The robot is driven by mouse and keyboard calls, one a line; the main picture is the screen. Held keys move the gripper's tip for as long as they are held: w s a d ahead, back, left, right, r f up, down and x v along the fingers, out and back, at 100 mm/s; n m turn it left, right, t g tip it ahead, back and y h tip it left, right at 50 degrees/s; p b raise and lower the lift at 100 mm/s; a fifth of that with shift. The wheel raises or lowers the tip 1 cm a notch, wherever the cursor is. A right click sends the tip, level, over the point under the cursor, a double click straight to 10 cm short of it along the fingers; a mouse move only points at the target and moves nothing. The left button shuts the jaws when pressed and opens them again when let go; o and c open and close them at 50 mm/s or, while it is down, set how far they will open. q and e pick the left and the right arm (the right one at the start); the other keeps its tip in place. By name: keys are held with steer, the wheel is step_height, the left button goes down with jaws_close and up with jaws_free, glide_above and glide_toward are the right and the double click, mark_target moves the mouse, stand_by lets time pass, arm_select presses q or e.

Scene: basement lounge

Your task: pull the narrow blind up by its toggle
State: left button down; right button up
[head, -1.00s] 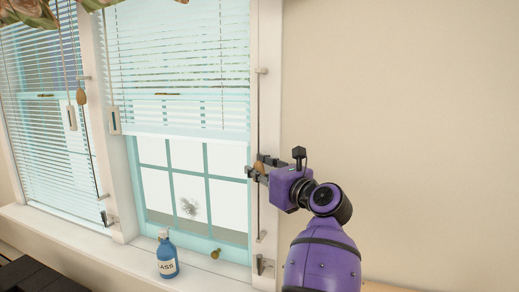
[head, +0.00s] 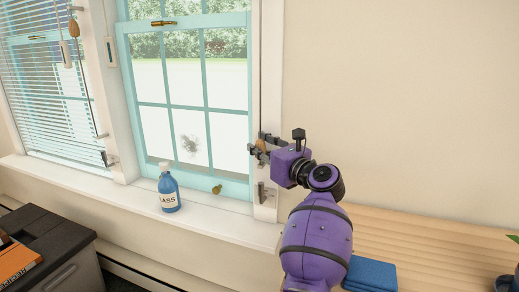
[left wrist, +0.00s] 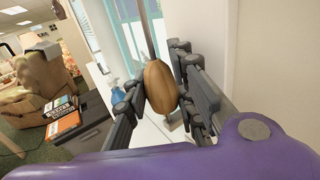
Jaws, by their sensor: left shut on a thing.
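A wooden, egg-shaped toggle (head: 261,147) hangs on a cord at the right edge of the near window. My left gripper (head: 257,149) is shut on it, beside the window frame and above the sill. In the left wrist view the toggle (left wrist: 160,87) sits upright between the two dark fingers, the cord rising from its top. The blind on this cord is out of view above; the visible window panes (head: 190,90) are bare. Another slatted blind (head: 50,110) hangs lowered over the left window, with its own toggle (head: 74,29). My right gripper is not in view.
A metal cleat (head: 263,191) is on the frame just below my gripper. A wooden slatted bench (head: 430,235) with a blue folded item (head: 370,274) lies at lower right. The wall at right is bare.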

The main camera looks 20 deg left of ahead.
arm_select(q)
steer(key=shift+s+f, duration=0.1)
steer(key=shift+f, duration=0.45)
steer(key=c, duration=1.7)
jaws_free()
steer(key=shift+d, duration=0.1)
steer(key=shift+r, duration=0.25)
step_height(320, 180, up, 10)
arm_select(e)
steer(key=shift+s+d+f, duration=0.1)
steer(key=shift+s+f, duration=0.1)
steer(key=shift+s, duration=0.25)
arm_select(q)
steer(key=shift+f, duration=0.1)
